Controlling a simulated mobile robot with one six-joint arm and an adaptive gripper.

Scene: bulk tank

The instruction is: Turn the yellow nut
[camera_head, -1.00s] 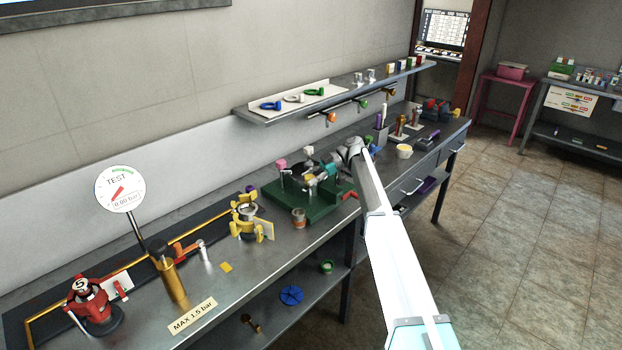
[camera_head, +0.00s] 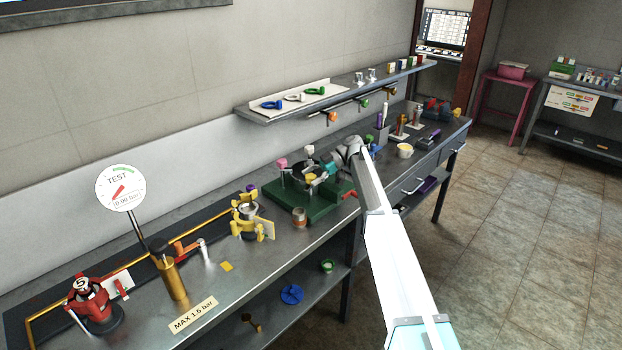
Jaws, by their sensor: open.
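A green fixture base (camera_head: 318,211) stands on the bench in the middle of the view. A small yellow part (camera_head: 312,178), which looks like the yellow nut, sits on the fixture among upright posts. My gripper (camera_head: 318,176) is at this part, with its dark fingers over and around it. The gripper is open. The fingers hide part of the yellow part, and at this size I cannot tell whether they touch it.
Posts with a pink knob (camera_head: 281,163) and a white knob (camera_head: 308,151) rise close to my gripper. A copper-coloured cup (camera_head: 299,217) stands at the fixture's front left. A yellow-clamped fitting (camera_head: 247,218) is further left. The shelf (camera_head: 285,114) hangs above.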

